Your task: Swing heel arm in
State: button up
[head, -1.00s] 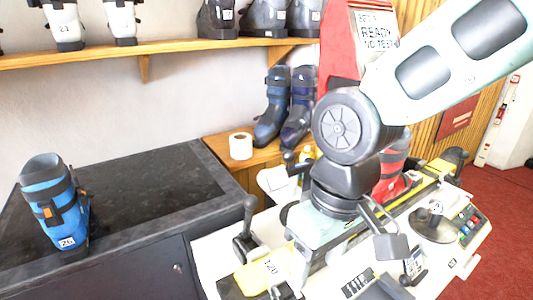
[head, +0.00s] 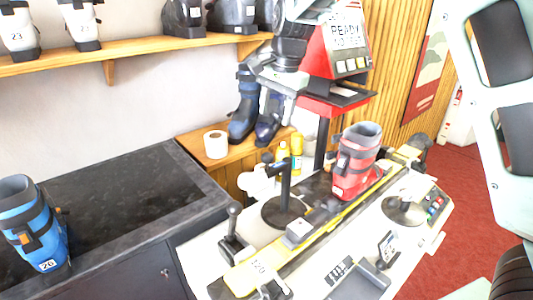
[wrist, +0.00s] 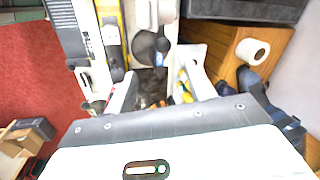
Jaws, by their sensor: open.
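A red ski boot (head: 357,165) stands upright on a yellow ski (head: 320,230) along the white bench. On the ski's left side a dark upright post with a short top arm (head: 284,180) rises from a round base. On its right side is a second round base with a low dark arm (head: 405,203). I cannot tell for sure which is the heel arm. My gripper (head: 282,92) is high above the left post, apart from it. In the wrist view my gripper (wrist: 163,92) is open, with nothing seen between its fingers; the yellow ski (wrist: 112,25) shows beyond.
A black lever (head: 234,228) stands at the bench's near left. A red sign stand (head: 345,45) rises behind the boot. Blue boots (head: 246,105) and a paper roll (head: 215,145) sit on the wooden shelf behind. The dark counter (head: 120,190) is mostly clear around a blue boot.

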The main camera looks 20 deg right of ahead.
aim_at(268, 153)
jog(key=w+f+p, duration=0.1)
jog(key=f, duration=0.4)
jog(key=w+f+p, duration=0.1)
jog(key=f+p, duration=0.1)
jog(key=f, duration=0.4)
jog(key=w+a+f+p, duration=0.1)
jog(key=f+p, duration=0.1)
jog(key=f, duration=0.3)
jog(key=shift+w+f, duration=0.3)
jog(key=shift+w, duration=0.1)
